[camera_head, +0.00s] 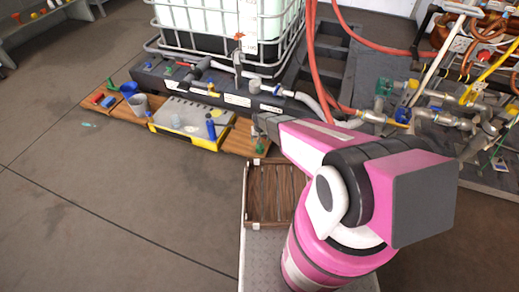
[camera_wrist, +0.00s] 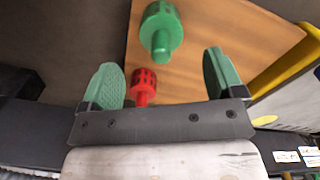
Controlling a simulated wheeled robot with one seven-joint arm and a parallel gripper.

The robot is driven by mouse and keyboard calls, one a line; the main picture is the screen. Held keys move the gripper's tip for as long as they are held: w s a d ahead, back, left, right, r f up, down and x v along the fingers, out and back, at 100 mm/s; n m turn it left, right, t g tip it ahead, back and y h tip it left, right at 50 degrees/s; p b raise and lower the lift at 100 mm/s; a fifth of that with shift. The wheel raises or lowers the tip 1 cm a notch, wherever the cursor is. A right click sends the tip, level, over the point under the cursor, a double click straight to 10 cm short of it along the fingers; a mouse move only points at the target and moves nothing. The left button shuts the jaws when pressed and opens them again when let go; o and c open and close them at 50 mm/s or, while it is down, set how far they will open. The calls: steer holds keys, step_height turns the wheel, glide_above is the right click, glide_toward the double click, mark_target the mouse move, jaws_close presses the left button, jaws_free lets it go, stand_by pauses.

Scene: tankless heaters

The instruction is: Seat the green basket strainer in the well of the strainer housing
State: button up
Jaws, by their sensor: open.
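The green basket strainer (camera_wrist: 161,28) shows in the wrist view on a brown wooden board, with a wide slotted head and a narrower stem. My gripper (camera_wrist: 163,72) is open and empty. Its two green fingers are spread, and the strainer appears between and beyond their tips, apart from them. In the head view my gripper (camera_head: 257,132) is over the right end of the board, partly hidden by my arm. A small green shape (camera_head: 260,149) is there; I cannot tell whether it is the strainer or a fingertip. I cannot make out the strainer housing.
A red slotted piece (camera_wrist: 143,85) stands close to the green strainer. A yellow-edged tray (camera_head: 193,122) lies beside them on the board (camera_head: 242,139). A wooden crate (camera_head: 268,193) is nearer me. The caged tank (camera_head: 205,45) and pipework (camera_head: 438,118) stand behind.

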steer(key=shift+f, duration=3.5)
steer(key=c, duration=1)
